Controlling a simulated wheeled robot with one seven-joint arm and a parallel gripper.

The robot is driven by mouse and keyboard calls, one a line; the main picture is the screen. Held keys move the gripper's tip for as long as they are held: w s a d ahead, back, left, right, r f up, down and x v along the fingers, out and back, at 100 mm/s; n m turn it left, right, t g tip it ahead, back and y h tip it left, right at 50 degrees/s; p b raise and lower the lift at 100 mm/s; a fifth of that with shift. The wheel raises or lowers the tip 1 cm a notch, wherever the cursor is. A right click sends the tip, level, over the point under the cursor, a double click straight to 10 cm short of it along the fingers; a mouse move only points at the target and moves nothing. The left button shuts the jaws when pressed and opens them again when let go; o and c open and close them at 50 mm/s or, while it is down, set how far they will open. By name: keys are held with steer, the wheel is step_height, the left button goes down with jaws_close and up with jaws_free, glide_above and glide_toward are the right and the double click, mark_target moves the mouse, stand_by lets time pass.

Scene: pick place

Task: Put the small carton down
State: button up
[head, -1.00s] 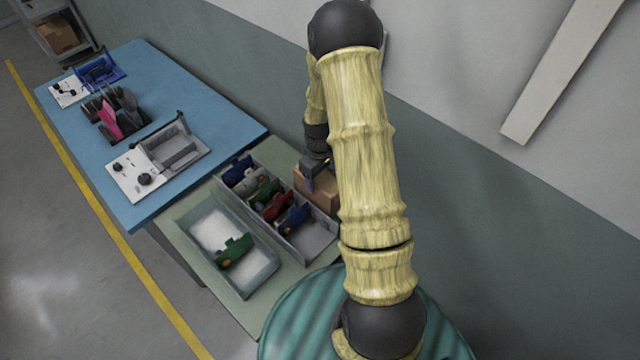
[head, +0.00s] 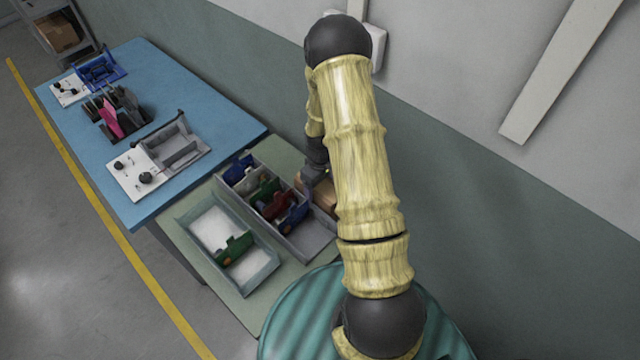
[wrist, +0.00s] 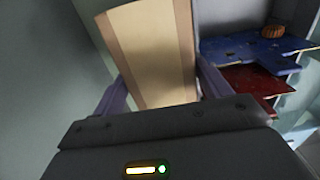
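The small carton (head: 325,195) is a brown box at the right side of the grey divided bin, partly hidden by my arm and gripper in the head view. In the wrist view the carton (wrist: 155,50), tan with a paler middle band, fills the space between my two purple fingers. My gripper (wrist: 163,88) is shut on it, one finger along each side. In the head view my gripper (head: 316,178) is over the carton. Its underside is hidden, so I cannot tell whether it touches the table.
A blue table (head: 200,95) with fixtures lies beyond. The wall is close on the right.

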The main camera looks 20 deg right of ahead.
steer(key=shift+r, duration=0.1)
step_height(320, 180, up, 12)
steer(key=b, duration=0.2)
stand_by(0.5)
steer(key=shift+w+r, duration=0.1)
stand_by(0.3)
steer(key=s+a+r+m+t, duration=0.2)
steer(key=s+a+r+m, duration=0.2)
steer(key=s+a+r, duration=0.6)
steer(key=s, duration=0.4)
steer(key=shift+s+r+t, duration=0.15)
steer(key=shift+t, duration=0.15)
steer(key=shift+c, duration=0.4)
